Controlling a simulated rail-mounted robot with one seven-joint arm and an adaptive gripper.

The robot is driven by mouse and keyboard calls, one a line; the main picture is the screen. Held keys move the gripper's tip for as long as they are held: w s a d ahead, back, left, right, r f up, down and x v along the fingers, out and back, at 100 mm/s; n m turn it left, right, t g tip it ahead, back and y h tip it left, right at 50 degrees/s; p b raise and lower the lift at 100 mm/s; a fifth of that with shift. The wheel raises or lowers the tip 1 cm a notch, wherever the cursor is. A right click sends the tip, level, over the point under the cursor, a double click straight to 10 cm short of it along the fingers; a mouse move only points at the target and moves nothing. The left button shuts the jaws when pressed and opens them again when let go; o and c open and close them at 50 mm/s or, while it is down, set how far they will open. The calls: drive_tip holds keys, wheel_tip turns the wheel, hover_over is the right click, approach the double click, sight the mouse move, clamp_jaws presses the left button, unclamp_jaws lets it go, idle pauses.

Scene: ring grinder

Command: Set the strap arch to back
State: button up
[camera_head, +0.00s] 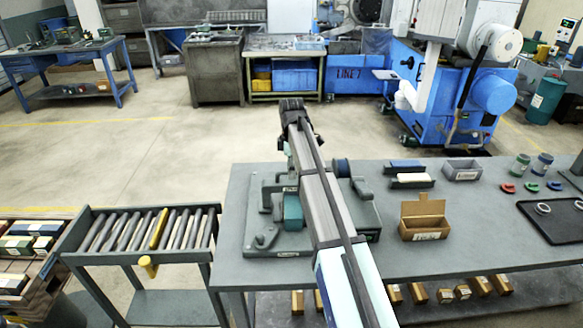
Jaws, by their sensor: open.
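A grey-green fixture (262,243) sits on the left part of the grey workbench, with a lever-like piece at its front left. A second grey-green block with a dark round knob (342,168) stands just right of my arm. I cannot tell which piece is the strap arch, as my arm covers the middle of this area. My gripper (293,106) is at the far end of my arm, above and beyond the fixture in the picture. It is open, with nothing seen in it; its fingers are small and dark.
The workbench (470,235) also holds an open cardboard box (424,220), a grey bin (462,170), dark and white blocks (411,181), coloured rings (531,187) and a black tray (555,222). A roller stand (138,255) is at the left.

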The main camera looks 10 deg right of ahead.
clamp_jaws()
drive_tip(key=w+d+b, duration=0.2)
drive_tip(key=w, duration=1.4)
drive_tip(key=shift+w+d, duration=0.15)
drive_tip(key=shift+d, duration=0.1)
drive_tip(key=shift+r, duration=0.1)
